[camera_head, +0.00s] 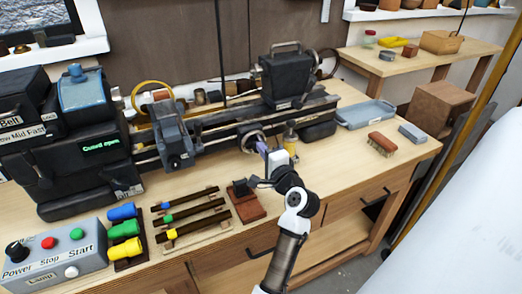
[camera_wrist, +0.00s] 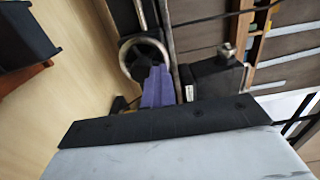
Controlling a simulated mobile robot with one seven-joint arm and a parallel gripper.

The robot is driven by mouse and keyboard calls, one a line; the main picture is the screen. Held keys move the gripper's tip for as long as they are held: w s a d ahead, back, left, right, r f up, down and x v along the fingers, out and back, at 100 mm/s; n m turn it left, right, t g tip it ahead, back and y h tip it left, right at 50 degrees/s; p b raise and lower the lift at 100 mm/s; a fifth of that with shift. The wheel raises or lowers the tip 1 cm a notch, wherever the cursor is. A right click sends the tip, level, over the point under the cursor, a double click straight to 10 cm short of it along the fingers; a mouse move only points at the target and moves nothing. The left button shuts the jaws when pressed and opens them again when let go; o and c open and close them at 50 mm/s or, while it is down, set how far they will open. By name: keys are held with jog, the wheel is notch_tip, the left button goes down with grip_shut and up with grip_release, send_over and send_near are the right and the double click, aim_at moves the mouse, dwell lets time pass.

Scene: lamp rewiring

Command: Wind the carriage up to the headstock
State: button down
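The lathe's dark headstock (camera_head: 75,150) stands at the left in the head view, with a green-lit display. A dark block (camera_head: 174,138), which looks like the carriage, sits on the bed rails just right of it. A round metal handwheel (camera_head: 249,137) is on the bed's front, farther right. My gripper (camera_head: 263,147) is at the handwheel's lower right edge. In the wrist view the purple fingers (camera_wrist: 157,84) overlap the rim of the handwheel (camera_wrist: 133,72). The fingers look close together; whether they grip the rim or a handle is hidden.
A dark tailstock-like unit (camera_head: 287,80) stands on the bed's right part. In front lie a control box (camera_head: 55,258), tools on a rack (camera_head: 190,213) and a small reddish block (camera_head: 248,207). A grey tray (camera_head: 365,115) and a brush (camera_head: 382,144) lie right. Bare bench lies between.

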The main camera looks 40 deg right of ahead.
jog(key=shift+s+d+f+b, duration=0.2)
jog(key=shift+s+d+f, duration=0.1)
jog(key=shift+d+f, duration=0.6)
jog(key=shift+s+d+f+b, duration=0.25)
jog(key=shift+d+f, duration=0.35)
jog(key=shift+d, duration=0.55)
dwell(1.5)
jog(key=c, duration=1.6)
grip_release()
jog(key=shift+o, duration=0.2)
jog(key=shift+d, duration=0.1)
